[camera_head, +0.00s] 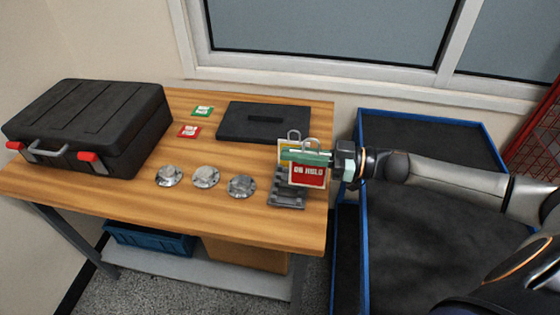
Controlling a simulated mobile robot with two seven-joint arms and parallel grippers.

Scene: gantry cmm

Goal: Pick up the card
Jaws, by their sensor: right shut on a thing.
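A red and white card (308,176) with white lettering, which seems to read "ON HOLD", stands upright at the table's right end, with a grey loop on top. My right gripper (310,157) reaches in from the right and is shut on this card near its upper part. The card is just above or at a grey slotted rack (287,201); I cannot tell whether they touch. Another card with a yellow edge (284,158) and its own loop shows behind, partly hidden by the gripper and the red card. My left gripper is not in view.
The wooden table (130,200) holds a black case (90,120), several metal flanged parts (205,177), a green label (202,111), a red label (188,131) and a black flat tray (240,118). A blue-edged dark bin (420,220) stands right of the table. A window is behind.

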